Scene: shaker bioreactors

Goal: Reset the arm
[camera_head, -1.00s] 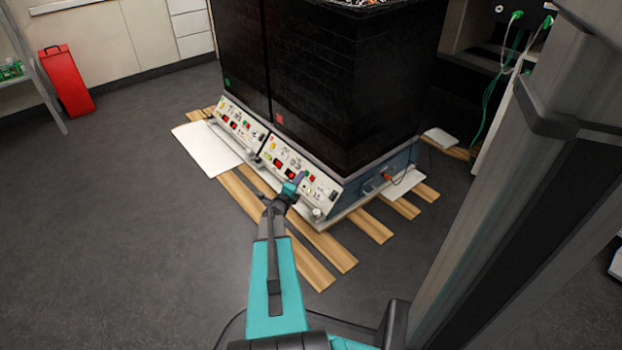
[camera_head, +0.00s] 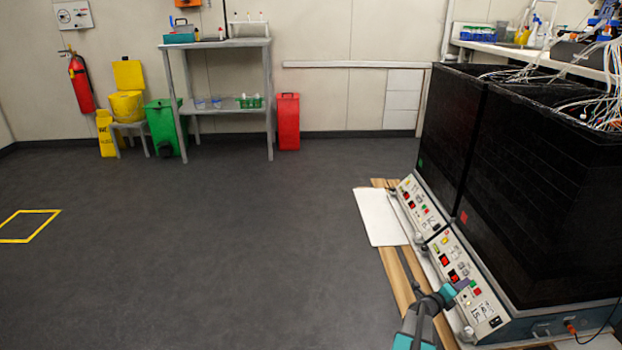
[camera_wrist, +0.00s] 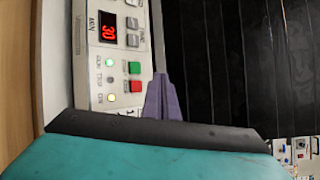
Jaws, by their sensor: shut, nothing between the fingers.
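My arm reaches in from the bottom of the head view. My gripper (camera_head: 462,285) is at the front control panel of the nearer black shaker bioreactor (camera_head: 540,190). In the wrist view the purple fingers of my gripper (camera_wrist: 162,95) are together with nothing between them. They are beside the red button (camera_wrist: 136,86) and below the green button (camera_wrist: 134,67); I cannot tell whether they touch the panel (camera_wrist: 105,75). The panel's red display (camera_wrist: 108,27) is lit and seems to read 30, and a green light (camera_wrist: 110,63) glows.
A second black shaker (camera_head: 445,130) stands just behind, on wooden slats (camera_head: 397,275) with a white sheet (camera_head: 380,217). Open dark floor (camera_head: 220,240) lies to the left. A shelf (camera_head: 225,110), red bin (camera_head: 288,120) and green bin (camera_head: 163,128) line the back wall.

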